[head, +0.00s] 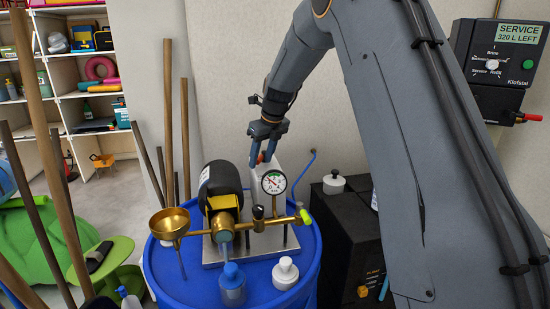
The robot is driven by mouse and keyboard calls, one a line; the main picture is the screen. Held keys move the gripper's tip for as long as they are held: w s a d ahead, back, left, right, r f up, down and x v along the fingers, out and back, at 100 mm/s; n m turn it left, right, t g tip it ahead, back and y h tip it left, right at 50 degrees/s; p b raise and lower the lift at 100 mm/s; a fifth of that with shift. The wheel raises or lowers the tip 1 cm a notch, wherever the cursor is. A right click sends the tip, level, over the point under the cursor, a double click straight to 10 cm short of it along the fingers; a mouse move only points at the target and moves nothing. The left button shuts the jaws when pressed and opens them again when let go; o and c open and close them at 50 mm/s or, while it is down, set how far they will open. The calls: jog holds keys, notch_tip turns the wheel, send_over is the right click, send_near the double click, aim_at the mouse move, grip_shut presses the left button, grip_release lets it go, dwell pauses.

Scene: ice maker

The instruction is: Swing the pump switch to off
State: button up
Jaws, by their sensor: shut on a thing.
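The pump, with a black motor (220,185) and brass fittings, sits on a metal plate on top of a blue drum (180,275). A pale box (265,173) stands behind the round pressure gauge (273,182). A small red part, seemingly the pump switch (261,157), shows at the top of this box. My gripper (262,160) reaches down from above and is shut on this red part. The fingers partly cover it, so its exact position is hard to tell.
A brass funnel (169,223) and a brass pipe with a green-tipped end lie in front. A blue-capped bottle (232,283) and a white-capped fitting (286,273) are on the drum. A black unit (350,240) stands to the right, and wooden poles lean at left.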

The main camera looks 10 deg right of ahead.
aim_at(261, 160)
notch_tip(261, 160, up, 3)
jog(key=shift+a+r+t+p, duration=0.1)
jog(key=shift+r+t+p, duration=0.15)
jog(key=shift+p, duration=0.4)
jog(key=p+v, duration=0.3)
jog(key=shift+s+d, duration=0.3)
